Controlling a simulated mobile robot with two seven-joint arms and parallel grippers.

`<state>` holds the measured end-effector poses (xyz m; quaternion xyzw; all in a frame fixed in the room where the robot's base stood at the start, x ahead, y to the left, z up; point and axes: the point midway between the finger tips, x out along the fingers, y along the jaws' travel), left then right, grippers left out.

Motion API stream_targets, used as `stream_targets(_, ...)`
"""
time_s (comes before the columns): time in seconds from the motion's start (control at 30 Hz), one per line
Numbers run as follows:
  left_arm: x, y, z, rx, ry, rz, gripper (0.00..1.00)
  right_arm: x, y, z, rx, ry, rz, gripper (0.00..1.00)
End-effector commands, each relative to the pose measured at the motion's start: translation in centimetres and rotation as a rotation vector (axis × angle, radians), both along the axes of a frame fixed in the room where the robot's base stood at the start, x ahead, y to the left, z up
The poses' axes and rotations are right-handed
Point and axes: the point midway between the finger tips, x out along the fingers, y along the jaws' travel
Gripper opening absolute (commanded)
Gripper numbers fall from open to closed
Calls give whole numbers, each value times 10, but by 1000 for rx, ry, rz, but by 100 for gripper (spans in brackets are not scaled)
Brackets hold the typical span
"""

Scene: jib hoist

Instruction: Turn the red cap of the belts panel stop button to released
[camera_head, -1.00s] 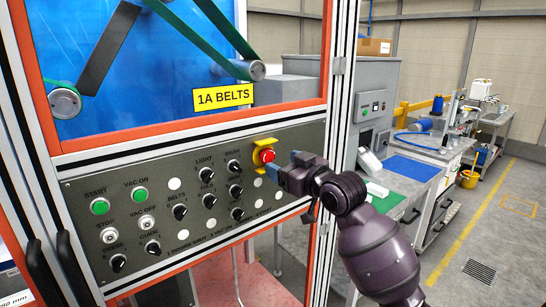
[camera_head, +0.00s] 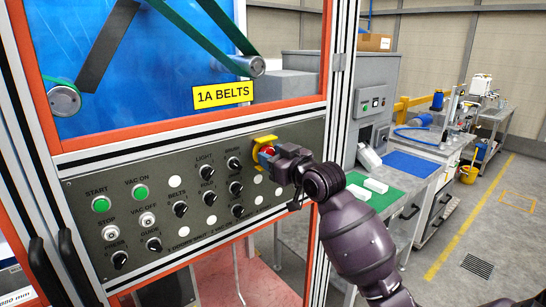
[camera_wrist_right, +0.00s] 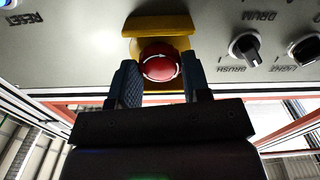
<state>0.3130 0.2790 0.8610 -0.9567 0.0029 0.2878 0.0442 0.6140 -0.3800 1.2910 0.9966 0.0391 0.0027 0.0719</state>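The red cap (camera_wrist_right: 159,62) of the stop button has white curved arrows on its face and sits in a yellow guard (camera_wrist_right: 158,26) on the grey belts panel. In the head view the red cap (camera_head: 267,152) is partly hidden behind my right gripper (camera_head: 268,157). In the right wrist view my right gripper (camera_wrist_right: 160,85) is open, with one blue-padded finger on each side of the cap's lower part. A touch between fingers and cap cannot be made out. My left gripper is not in view.
The panel (camera_head: 110,190) carries green buttons and several black knobs left of the stop button. A drum knob (camera_wrist_right: 244,46) is close by in the wrist view. An orange-framed window (camera_head: 190,130) is above. Benches (camera_head: 400,180) stand at the right.

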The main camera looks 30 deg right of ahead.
Motion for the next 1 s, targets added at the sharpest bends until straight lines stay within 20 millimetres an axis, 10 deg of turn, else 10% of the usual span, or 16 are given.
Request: stream_targets(1.0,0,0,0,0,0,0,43,0,0,1,466,35,0,20)
